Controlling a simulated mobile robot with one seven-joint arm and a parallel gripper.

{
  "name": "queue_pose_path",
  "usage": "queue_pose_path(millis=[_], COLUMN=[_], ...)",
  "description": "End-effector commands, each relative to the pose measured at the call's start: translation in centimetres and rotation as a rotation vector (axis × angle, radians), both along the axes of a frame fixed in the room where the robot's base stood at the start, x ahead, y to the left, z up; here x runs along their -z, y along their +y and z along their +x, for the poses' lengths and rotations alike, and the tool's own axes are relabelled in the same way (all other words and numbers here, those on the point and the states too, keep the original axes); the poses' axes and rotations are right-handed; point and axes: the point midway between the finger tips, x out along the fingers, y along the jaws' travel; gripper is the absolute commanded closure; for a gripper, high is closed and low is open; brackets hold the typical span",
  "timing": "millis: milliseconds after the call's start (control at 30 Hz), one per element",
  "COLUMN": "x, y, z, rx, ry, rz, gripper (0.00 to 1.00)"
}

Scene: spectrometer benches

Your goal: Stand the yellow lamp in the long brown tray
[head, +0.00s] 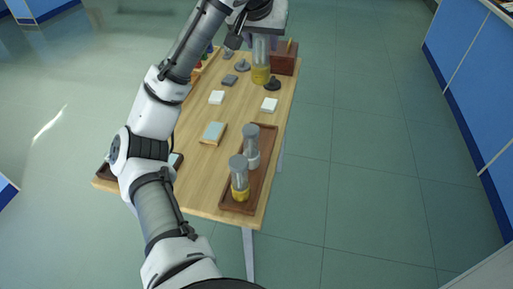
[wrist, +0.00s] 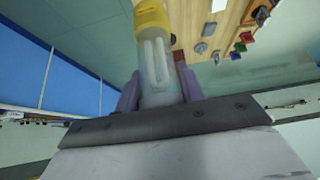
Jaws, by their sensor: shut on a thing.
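My gripper (wrist: 159,88) is shut on a lamp with a clear glass tube and a yellow base (wrist: 152,17). In the head view this held yellow lamp (head: 261,73) hangs upright at the far end of the table, base down; whether it touches the wood I cannot tell. The long brown tray (head: 258,183) lies along the right edge at the near end. In it stand another yellow-based lamp (head: 240,192) at its near end and a white-based lamp (head: 252,158) near its middle. The tray's far end is bare.
The wooden table (head: 200,184) also bears a brown box (head: 284,60), a dark weight-like piece (head: 272,84), two white blocks (head: 269,104) and a blue-topped block (head: 213,132). A dark tray (head: 108,171) is at the near left, partly behind my arm. Floor is clear to the right.

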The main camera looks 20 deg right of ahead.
Motion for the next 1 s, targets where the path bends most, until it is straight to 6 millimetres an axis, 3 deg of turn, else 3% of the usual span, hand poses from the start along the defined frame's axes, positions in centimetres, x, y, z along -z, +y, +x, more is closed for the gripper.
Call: queue_pose_path(millis=[167, 267, 700, 1000], x=[0.6, 2.4, 13.5, 16.6], y=[0.0, 0.0, 0.1, 0.1], z=[0.0, 0.0, 0.0, 0.0], rx=[0.0, 0.002, -0.002, -0.001], ry=[0.001, 0.003, 0.001, 0.0], rz=[-0.001, -0.001, 0.0, 0.0], gripper=[1.0, 1.0, 1.0, 1.0])
